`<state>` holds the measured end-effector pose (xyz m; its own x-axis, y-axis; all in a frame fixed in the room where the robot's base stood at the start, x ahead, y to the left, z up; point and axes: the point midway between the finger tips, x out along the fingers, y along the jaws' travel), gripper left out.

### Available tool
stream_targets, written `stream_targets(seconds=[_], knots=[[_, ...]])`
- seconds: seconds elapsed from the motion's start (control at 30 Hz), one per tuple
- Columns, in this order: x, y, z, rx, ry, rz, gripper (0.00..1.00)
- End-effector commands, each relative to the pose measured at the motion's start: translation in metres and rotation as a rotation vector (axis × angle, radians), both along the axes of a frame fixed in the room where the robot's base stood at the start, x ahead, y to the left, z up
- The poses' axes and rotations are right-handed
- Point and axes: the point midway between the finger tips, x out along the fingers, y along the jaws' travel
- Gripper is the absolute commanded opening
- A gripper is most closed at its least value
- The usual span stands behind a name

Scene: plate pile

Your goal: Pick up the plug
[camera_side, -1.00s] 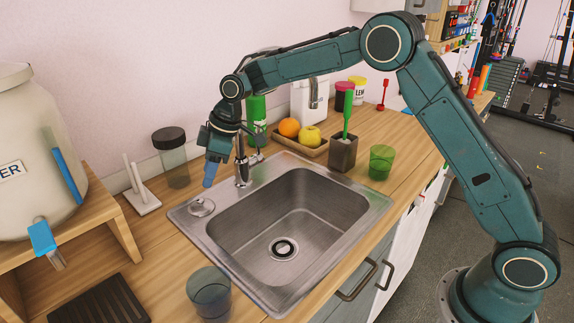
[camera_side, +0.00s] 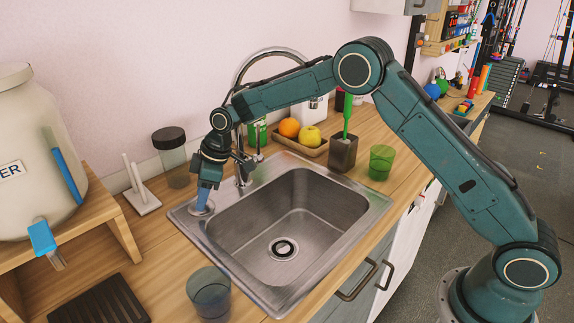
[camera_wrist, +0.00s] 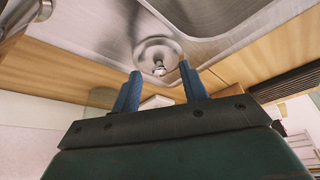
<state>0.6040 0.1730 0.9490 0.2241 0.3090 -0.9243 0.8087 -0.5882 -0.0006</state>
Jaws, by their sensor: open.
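The plug (camera_side: 210,209) is a round metal disc with a small knob, lying on the sink's rim at its left corner in the side view. It shows clearly in the wrist view (camera_wrist: 157,49), with the knob between and just beyond the fingertips. My gripper (camera_side: 201,208) points down over the plug, its blue fingers hiding part of it. In the wrist view my gripper (camera_wrist: 159,72) is open, with one blue finger on each side of the knob and nothing held. I cannot tell whether the fingers touch the plug.
The steel sink (camera_side: 325,194) is empty, with a drain (camera_side: 283,248) in its floor. The faucet (camera_side: 246,178) stands right beside my gripper. A lidded jar (camera_side: 171,160) and a white holder (camera_side: 142,195) stand to the left. A blue glass (camera_side: 209,294) stands at the front.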

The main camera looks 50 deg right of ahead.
Motion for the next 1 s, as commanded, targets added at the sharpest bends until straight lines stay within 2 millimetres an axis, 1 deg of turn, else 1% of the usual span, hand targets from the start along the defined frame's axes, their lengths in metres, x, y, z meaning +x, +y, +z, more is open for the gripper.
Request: stream_targets(seconds=[0.03,0.13,0.6,0.63,0.67,0.7,0.83,0.87,1.0], knots=[[0.0008,0.0016,-0.0039,0.0,0.001,0.001,0.44],[0.0018,0.0028,-0.0068,0.0,-0.002,0.001,0.44],[0.0019,0.0026,-0.0071,0.0,-0.002,0.001,0.44],[0.0018,0.0026,-0.0071,-0.001,-0.001,0.001,0.42],[0.0019,0.0026,-0.0071,-0.001,-0.001,0.001,0.36],[0.0019,0.0026,-0.0071,-0.001,-0.001,0.001,0.28],[0.0019,0.0026,-0.0071,-0.001,-0.001,0.001,0.02],[0.0018,0.0026,-0.0071,-0.001,-0.001,0.001,0.0],[0.0019,0.0026,-0.007,0.0,-0.002,0.001,0.0]])
